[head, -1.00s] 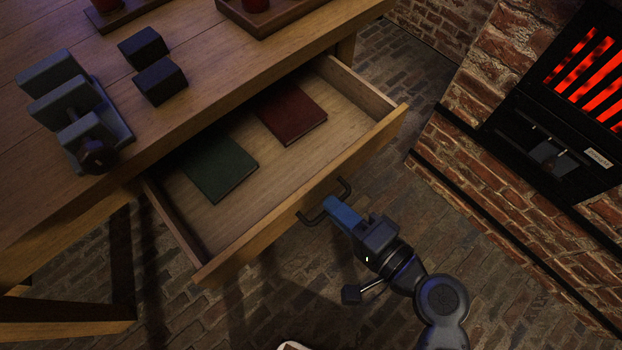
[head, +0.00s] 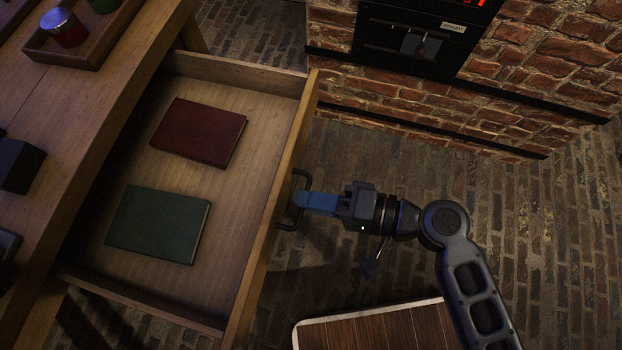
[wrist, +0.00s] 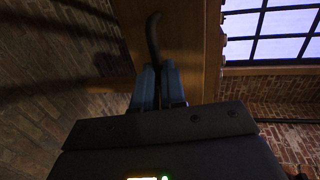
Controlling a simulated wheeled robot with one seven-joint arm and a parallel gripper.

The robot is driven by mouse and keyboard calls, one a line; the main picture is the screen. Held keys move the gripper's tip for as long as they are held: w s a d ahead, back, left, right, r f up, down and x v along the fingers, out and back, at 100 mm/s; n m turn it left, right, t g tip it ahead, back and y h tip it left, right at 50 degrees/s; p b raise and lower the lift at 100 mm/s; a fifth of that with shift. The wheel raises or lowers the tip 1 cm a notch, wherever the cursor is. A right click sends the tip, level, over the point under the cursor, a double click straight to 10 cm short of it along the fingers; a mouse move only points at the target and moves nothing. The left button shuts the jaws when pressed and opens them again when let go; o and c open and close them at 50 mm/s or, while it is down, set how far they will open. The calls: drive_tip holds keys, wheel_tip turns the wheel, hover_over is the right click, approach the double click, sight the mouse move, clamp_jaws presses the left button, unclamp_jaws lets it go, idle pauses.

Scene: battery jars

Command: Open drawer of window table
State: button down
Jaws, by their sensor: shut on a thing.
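The wooden drawer (head: 240,72) of the table (head: 95,130) stands pulled well out in the head view, with its inside in plain sight. A dark red book (head: 199,132) and a green book (head: 158,223) lie flat in it. My gripper (head: 302,200) is at the drawer's front, its blue fingers shut on the dark bar handle (head: 287,224). In the wrist view the handle (wrist: 153,38) runs up from between the blue fingers (wrist: 158,78), against the wooden drawer front (wrist: 187,40).
A tray (head: 98,58) with a red jar (head: 64,27) stands on the tabletop, with dark blocks (head: 18,165) nearer. A brick structure with a black unit (head: 410,42) stands beyond the drawer. A wood-topped piece (head: 380,328) is at the bottom. Brick floor (head: 400,165) is open to the right.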

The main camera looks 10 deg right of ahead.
drive_tip(key=c, duration=1.2)
unclamp_jaws()
drive_tip(key=shift+v, duration=3.9)
